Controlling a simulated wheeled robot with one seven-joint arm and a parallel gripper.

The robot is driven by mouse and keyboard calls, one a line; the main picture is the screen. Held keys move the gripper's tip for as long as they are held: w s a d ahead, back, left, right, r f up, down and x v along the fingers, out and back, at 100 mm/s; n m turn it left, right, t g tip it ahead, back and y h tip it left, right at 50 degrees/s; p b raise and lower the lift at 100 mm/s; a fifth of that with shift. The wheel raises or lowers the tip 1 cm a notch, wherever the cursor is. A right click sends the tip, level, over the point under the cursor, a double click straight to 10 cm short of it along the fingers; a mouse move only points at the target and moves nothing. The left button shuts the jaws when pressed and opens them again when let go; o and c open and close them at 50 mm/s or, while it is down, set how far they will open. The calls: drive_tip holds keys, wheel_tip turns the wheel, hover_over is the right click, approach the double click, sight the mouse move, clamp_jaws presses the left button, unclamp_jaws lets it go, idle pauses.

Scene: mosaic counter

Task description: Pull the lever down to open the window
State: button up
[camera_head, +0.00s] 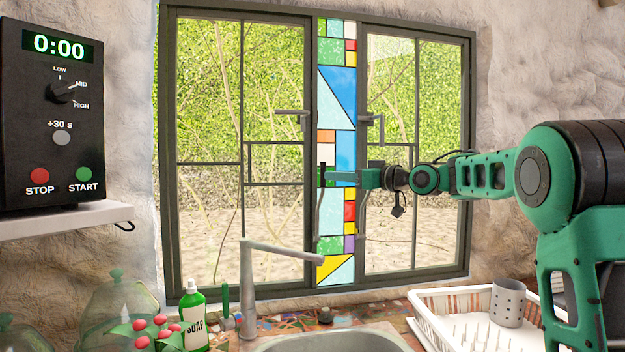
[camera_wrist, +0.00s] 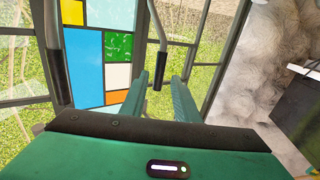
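The window (camera_head: 312,150) has two dark-framed sashes with a stained-glass strip (camera_head: 338,95) between them. An upright metal lever with a dark grip (camera_head: 321,172) stands on the left sash; it also shows in the wrist view (camera_wrist: 157,62). A similar lever (camera_head: 360,215) is on the right sash, partly behind my gripper, and in the wrist view (camera_wrist: 56,65). My gripper (camera_head: 336,178) reaches across the strip toward the left lever. In the wrist view, the green fingers (camera_wrist: 160,85) are apart, with the dark grip's end between their tips; contact cannot be told.
L-shaped brackets show on the left sash (camera_head: 293,117) and right sash (camera_head: 375,121). Below stand a faucet (camera_head: 246,280), sink (camera_head: 335,342), soap bottle (camera_head: 194,318) and dish rack (camera_head: 435,316). A black timer box (camera_head: 52,115) is at left.

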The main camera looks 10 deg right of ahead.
drive_tip(key=x, duration=1)
drive_tip(key=shift+w+a, duration=0.1)
drive_tip(key=shift+w, duration=0.15)
clamp_jaws()
